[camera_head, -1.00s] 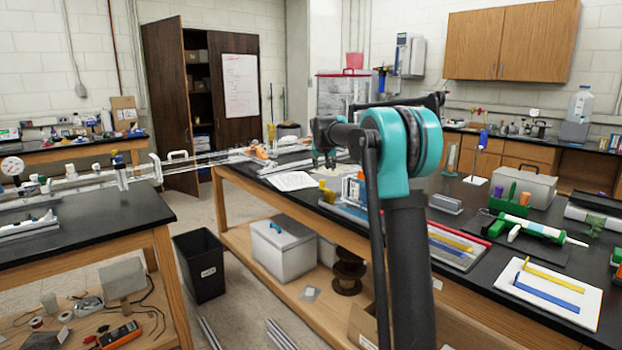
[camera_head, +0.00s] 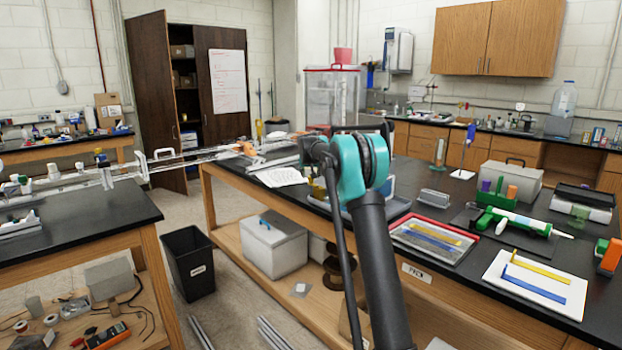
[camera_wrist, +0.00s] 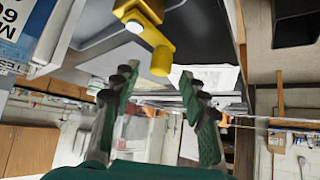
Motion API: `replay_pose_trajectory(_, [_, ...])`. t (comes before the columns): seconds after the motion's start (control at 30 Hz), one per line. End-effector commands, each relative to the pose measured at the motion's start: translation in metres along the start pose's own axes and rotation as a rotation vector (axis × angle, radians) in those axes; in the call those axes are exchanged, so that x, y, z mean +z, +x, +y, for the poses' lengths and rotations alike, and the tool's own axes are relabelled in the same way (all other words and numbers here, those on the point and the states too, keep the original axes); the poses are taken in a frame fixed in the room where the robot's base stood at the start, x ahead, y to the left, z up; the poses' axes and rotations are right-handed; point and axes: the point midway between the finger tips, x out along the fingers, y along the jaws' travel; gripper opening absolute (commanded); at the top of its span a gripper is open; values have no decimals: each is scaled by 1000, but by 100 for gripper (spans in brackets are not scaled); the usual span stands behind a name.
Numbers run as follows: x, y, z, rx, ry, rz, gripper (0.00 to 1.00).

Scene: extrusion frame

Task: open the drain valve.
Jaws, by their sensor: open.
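A yellow, brass-like valve part (camera_wrist: 152,38) shows in the wrist view at the top middle, with a pale round knob and a short outlet arm. I take it for the drain valve; its opening state cannot be told. My gripper (camera_wrist: 156,78) is open, its two green fingers with dark tips apart and empty. The valve's outlet end lies just beyond and between the fingertips, with no clear contact. In the head view a small yellow piece (camera_head: 318,188) shows beside my arm; I cannot tell if it is the same valve. My gripper is hidden there behind my arm.
A labelled container (camera_wrist: 18,25) is close at the left in the wrist view. In the head view, the black bench (camera_head: 400,200) holds papers (camera_head: 280,177), a red-rimmed tray (camera_head: 432,240) and a white board (camera_head: 530,284). A black bin (camera_head: 188,262) stands in the aisle.

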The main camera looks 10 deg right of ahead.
Motion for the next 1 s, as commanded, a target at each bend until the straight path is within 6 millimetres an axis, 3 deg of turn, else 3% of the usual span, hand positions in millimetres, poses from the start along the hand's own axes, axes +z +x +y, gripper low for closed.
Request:
replay_pose_trajectory(0.23, [0,28,0,0,0,0,44])
replay_pose_trajectory(0.63, [0,33,0,0,0,0,44])
replay_pose_trajectory(1.0, [0,33,0,0,0,0,0])
